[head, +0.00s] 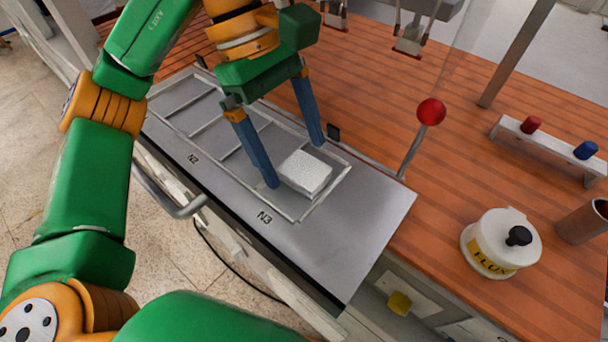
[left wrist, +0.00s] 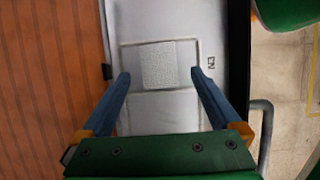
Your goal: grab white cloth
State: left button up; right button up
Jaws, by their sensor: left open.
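The white cloth (head: 305,173) is a small folded block lying in the outlined bay beside the N3 label on the grey metal plate (head: 349,236). In the left wrist view the cloth (left wrist: 158,66) lies inside the outlined square, ahead of and between the fingertips. My left gripper (head: 296,166) is open, its two blue fingers pointing down on either side near the cloth. In the left wrist view the left gripper (left wrist: 160,77) shows a wide gap between its fingers, with nothing held. My right gripper is not in view.
A red-knobbed lever (head: 431,112) stands at the plate's right edge. A white FLUX pot (head: 500,243) and a rack with red and blue pegs (head: 545,145) are on the wooden table (head: 445,190). Metal clips hang at the top. A handle (head: 172,203) runs along the front.

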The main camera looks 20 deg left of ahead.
pick_arm(q)
jog(key=shift+x, duration=1)
jog(key=shift+w, duration=0.1)
jog(key=c, duration=1.4)
jog(key=shift+c, duration=0.2)
